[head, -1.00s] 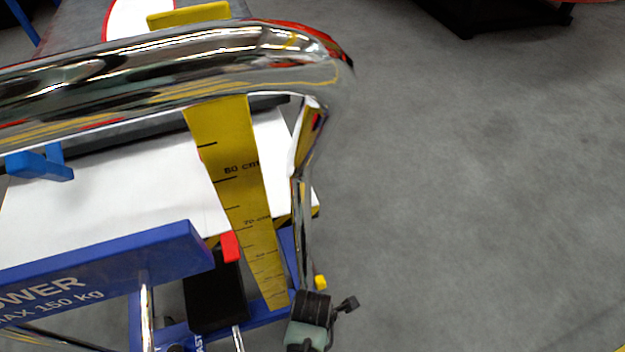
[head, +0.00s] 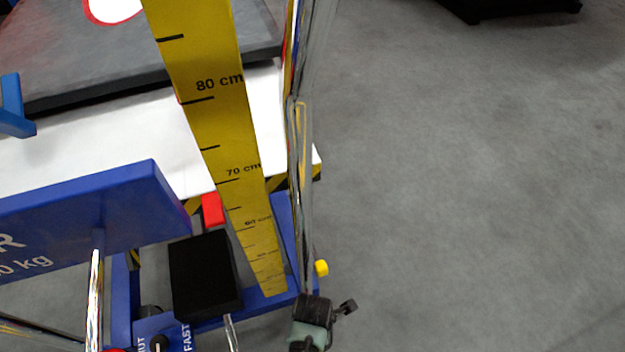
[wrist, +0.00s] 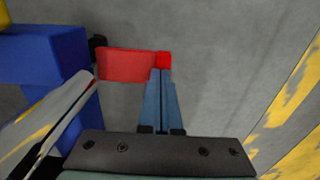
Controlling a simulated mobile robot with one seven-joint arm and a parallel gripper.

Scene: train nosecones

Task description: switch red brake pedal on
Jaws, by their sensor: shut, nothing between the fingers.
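The red pedal (wrist: 125,65) shows in the wrist view as a flat red bar beside a blue frame (wrist: 45,55), with a brighter red end (wrist: 163,60) at its right. My gripper (wrist: 161,72) is shut, with its two blue-grey fingers together and nothing between them. The fingertips meet the lower edge of the bright red end in the picture; I cannot tell whether they touch it. In the head view a small red piece (head: 212,209) shows behind a black box; I cannot tell if it is the same pedal.
In the head view a yellow measuring strip (head: 215,100) stands beside a chrome post (head: 300,180). A blue panel (head: 90,215) and black box (head: 203,275) lie left. Grey floor (head: 470,190) at right is clear.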

